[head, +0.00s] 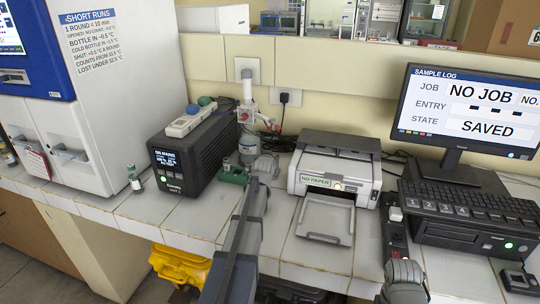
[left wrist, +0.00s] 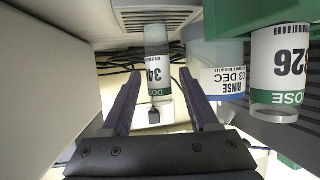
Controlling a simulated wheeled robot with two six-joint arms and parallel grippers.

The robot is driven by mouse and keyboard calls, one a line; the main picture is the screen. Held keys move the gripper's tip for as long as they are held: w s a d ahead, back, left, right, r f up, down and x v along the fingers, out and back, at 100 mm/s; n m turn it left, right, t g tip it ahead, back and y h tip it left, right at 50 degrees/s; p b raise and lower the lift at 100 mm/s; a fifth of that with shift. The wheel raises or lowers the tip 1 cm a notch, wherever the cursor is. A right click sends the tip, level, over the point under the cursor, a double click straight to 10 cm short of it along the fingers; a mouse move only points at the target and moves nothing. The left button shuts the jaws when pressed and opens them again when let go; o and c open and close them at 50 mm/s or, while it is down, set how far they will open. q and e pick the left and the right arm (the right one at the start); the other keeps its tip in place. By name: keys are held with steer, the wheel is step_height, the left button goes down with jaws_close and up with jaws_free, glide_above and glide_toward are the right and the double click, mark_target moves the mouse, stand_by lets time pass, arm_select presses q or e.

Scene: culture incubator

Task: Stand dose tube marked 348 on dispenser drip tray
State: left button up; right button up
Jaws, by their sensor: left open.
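The dose tube (left wrist: 157,72) has a white label with a green band and shows upside down in the left wrist view; only "34" of its number is readable. My left gripper (left wrist: 157,80) is open, one finger on each side of the tube, with gaps visible. The tube's end overlaps a slotted grey plate (left wrist: 157,18), apparently the drip tray; I cannot tell whether they touch. In the head view my left gripper (head: 263,167) is by the dispenser (head: 247,92), and my arm hides the tube.
A rinse bottle (left wrist: 218,82) and a green rack (left wrist: 230,14) with another dose tube (left wrist: 279,65) stand close by. A black unit (head: 182,160) is left of the dispenser, the printer (head: 335,165) right. A small vial (head: 134,180) stands by the incubator.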

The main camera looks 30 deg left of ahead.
arm_select(q)
steer(key=p+v, duration=0.3)
steer(key=v, duration=0.6)
stand_by(1.8)
